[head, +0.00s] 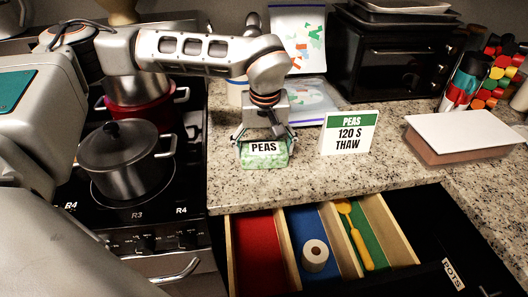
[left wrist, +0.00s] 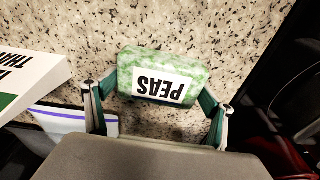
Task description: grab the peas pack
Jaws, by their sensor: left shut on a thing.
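The peas pack (head: 264,158) is a small pale-green pack with a white label reading PEAS. It is at the front part of the granite counter, left of the peas sign. My left gripper (head: 264,139) comes down over it from above and is shut on it. In the left wrist view the pack (left wrist: 160,66) sits between the two fingers of the gripper (left wrist: 158,108), label upside down. I cannot tell whether the pack still touches the counter. My right gripper is not in view.
A sign (head: 347,134) reading PEAS 120 S THAW stands right of the pack. The stove with a lidded grey pot (head: 125,160) is on the left. An open drawer (head: 284,245) juts out below the counter. A lidded container (head: 462,138) is at right.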

